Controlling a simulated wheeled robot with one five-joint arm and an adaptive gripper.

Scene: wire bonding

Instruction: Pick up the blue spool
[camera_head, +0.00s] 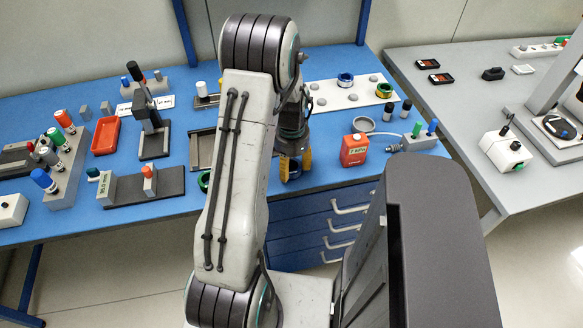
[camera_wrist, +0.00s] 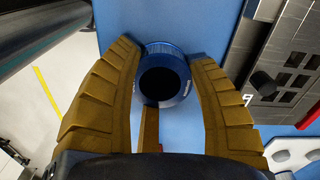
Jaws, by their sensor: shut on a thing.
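A blue spool (camera_wrist: 165,54) with a dark round hole sits between the two yellow-brown fingers of my gripper (camera_wrist: 166,88) in the wrist view. The fingers are shut on it, one on each side. In the head view my gripper (camera_head: 295,165) points down near the front edge of the blue bench, and the spool in it is mostly hidden by the fingers. Whether the spool touches the bench is unclear. Another blue-rimmed spool (camera_head: 345,79) stands on the white board at the back.
A green spool (camera_head: 384,90) is on the white board (camera_head: 325,97). A grey table (camera_head: 440,105) stands at right.

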